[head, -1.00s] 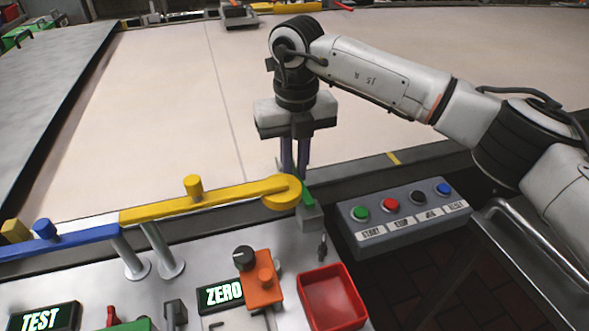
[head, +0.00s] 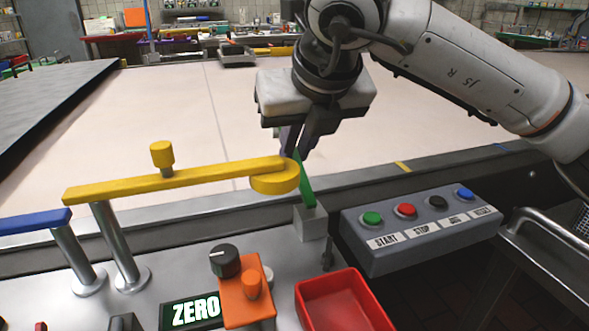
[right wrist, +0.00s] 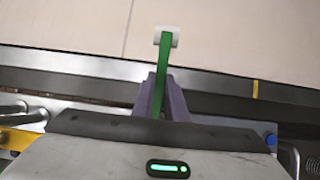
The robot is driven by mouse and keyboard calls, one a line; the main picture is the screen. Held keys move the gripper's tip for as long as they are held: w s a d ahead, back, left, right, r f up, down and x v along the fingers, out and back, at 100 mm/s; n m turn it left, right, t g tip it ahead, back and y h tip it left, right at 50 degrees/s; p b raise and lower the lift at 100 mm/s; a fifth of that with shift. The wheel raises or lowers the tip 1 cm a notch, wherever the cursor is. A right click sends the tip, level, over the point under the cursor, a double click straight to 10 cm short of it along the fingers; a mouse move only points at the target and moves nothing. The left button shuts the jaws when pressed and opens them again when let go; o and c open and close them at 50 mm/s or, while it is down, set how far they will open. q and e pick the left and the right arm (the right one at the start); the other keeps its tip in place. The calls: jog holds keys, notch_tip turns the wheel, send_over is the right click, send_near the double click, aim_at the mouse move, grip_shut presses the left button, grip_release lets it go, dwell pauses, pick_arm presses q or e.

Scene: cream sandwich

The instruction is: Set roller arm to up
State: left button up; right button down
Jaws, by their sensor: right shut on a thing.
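The roller arm is a slim green lever (head: 305,184) on a grey block (head: 311,223) at the belt's near edge. In the head view it rises from the block, leaning slightly left, and its top is hidden by my right gripper (head: 296,150). In the right wrist view the green arm (right wrist: 163,75) runs between the purple fingers of my right gripper (right wrist: 161,97), which is shut on it. My left gripper is not in view.
A yellow bar (head: 180,177) with a round end lies just left of the green arm. A button box (head: 420,230) stands to the right. A red tray (head: 345,302) and an orange block with a dark knob (head: 247,300) are in front. The pale belt (head: 130,130) behind is clear.

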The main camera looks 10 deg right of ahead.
jog(key=shift+r, duration=0.15)
dwell(0.3)
jog(key=c, duration=1.8)
grip_release()
jog(key=shift+o, duration=0.2)
jog(key=v, duration=1)
jog(key=shift+s, duration=0.3)
